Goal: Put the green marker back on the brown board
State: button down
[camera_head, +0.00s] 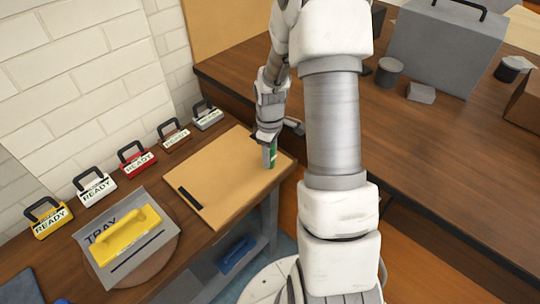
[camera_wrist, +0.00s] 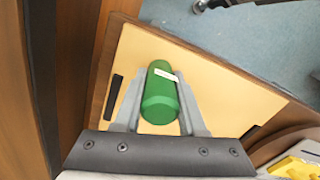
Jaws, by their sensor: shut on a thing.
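The green marker (camera_wrist: 160,90) is between the two fingers of my gripper (camera_wrist: 160,110) in the wrist view. It has a small white label on its side. My gripper is shut on it. In the head view the marker (camera_head: 272,153) stands about upright at the fingertips of my gripper (camera_head: 268,155), over the right part of the brown board (camera_head: 215,185). The board lies on the wooden bench and also fills the middle of the wrist view (camera_wrist: 225,95). I cannot tell whether the marker's lower end touches the board.
A black bar (camera_head: 190,198) lies on the board's left part. A grey tray (camera_head: 150,262) with a yellow handled tool (camera_head: 125,235) stands to the left. Several READY-labelled blocks, one red (camera_head: 137,161), line the wall. A grey case (camera_head: 445,45) stands on the other table. Much of the board is clear.

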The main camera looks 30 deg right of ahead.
jog(key=shift+r, duration=0.1)
jog(key=shift+f, duration=0.2)
jog(key=shift+c, duration=2.4)
grip_release()
